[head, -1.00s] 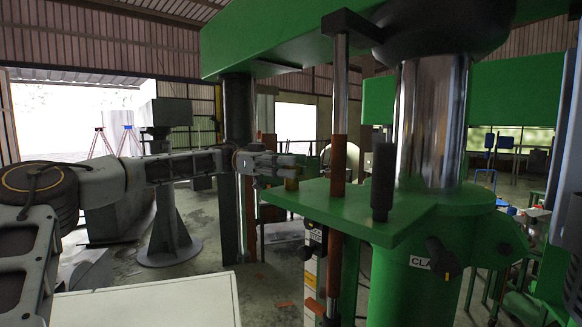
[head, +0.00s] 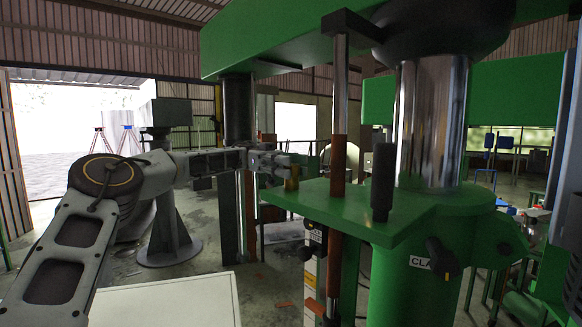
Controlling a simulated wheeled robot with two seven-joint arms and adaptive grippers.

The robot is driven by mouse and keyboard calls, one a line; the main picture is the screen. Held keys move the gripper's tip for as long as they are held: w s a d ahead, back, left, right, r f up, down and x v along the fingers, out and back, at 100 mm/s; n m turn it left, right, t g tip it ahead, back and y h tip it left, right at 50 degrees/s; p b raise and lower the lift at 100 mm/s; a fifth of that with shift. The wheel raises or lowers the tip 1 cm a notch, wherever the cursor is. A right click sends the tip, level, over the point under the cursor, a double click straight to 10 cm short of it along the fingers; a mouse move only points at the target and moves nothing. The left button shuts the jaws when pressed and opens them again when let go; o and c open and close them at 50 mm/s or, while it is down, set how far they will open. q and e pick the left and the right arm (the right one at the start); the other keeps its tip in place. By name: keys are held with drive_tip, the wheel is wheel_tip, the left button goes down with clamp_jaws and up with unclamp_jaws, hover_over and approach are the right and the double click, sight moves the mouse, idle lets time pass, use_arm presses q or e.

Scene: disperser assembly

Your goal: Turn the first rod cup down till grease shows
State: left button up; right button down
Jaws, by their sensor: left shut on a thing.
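My left gripper (head: 280,165) comes in from the left, level with the plate, and is shut on the cup. The fingers hide part of the cup. I cannot make out any grease on it. A vertical rod (head: 339,110), bright above and brown below, passes through the plate just right of the cup. My right gripper is not in view.
A black post (head: 382,180) and a thick chrome column (head: 432,125) stand on the machine further right. The green crosshead (head: 285,42) hangs above. A pale tabletop (head: 170,305) lies below my left arm. A grey pedestal (head: 168,215) stands behind it.

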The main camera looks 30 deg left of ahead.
use_arm(q)
drive_tip(key=shift+r+m, duration=0.1)
drive_tip(key=shift+m, duration=0.2)
drive_tip(key=o, duration=1)
drive_tip(key=shift+o, duration=0.2)
drive_tip(key=shift+r, duration=0.1)
drive_tip(key=shift+r, duration=4.75)
drive_tip(key=shift+r, duration=0.1)
